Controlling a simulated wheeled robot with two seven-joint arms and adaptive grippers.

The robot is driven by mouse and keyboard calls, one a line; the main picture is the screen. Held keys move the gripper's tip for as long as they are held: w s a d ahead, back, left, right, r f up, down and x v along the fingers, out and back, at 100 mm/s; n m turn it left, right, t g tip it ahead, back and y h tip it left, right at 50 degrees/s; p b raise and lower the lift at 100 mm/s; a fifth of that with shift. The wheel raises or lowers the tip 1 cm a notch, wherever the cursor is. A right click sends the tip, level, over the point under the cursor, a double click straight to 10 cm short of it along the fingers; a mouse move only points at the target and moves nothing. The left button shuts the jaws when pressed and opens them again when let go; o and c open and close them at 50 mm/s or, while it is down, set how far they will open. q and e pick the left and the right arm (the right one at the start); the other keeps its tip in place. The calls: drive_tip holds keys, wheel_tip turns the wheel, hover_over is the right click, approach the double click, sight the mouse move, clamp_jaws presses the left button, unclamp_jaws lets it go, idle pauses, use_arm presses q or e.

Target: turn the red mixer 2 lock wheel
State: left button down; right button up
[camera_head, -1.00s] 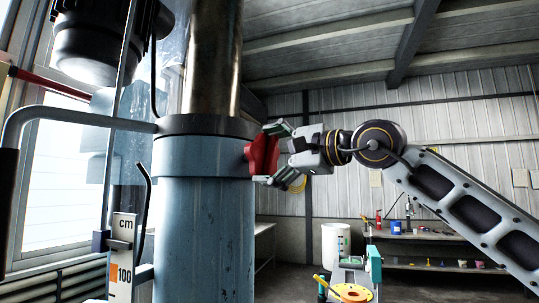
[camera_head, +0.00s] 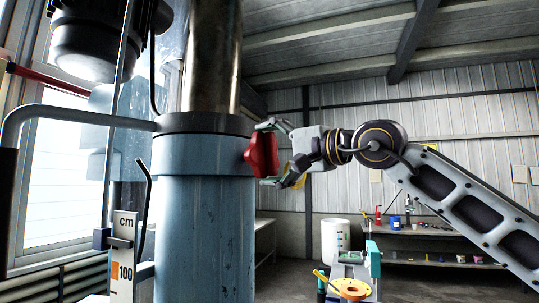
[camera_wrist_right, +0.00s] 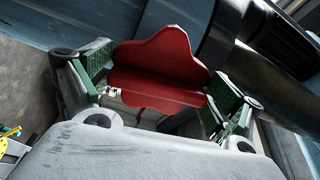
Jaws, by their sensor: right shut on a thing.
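The red lock wheel (camera_head: 262,155) sticks out from the right side of the blue collar (camera_head: 205,153) on the column. My right gripper (camera_head: 272,154) comes in from the right and is shut on the wheel, with one finger above it and one below it in the head view. In the right wrist view the red wheel (camera_wrist_right: 160,72) sits between the green-padded fingers of the right gripper (camera_wrist_right: 162,85), one at each side of it. The wheel's mounting on the collar is hidden. My left gripper is not in view.
A grey bent pipe (camera_head: 70,113) and a cm scale (camera_head: 123,258) stand left of the column. A motor (camera_head: 98,40) hangs at upper left. A white drum (camera_head: 335,240) and a shelf bench (camera_head: 430,245) stand behind at right. The space right of the column is open around my arm.

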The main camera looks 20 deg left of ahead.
drive_tip(key=shift+f, duration=0.15)
drive_tip(key=o, duration=0.7)
drive_tip(key=shift+s+d, duration=0.1)
drive_tip(key=shift+d, duration=0.4)
drive_tip(key=shift+v, duration=5.45)
drive_tip(key=shift+f, duration=0.1)
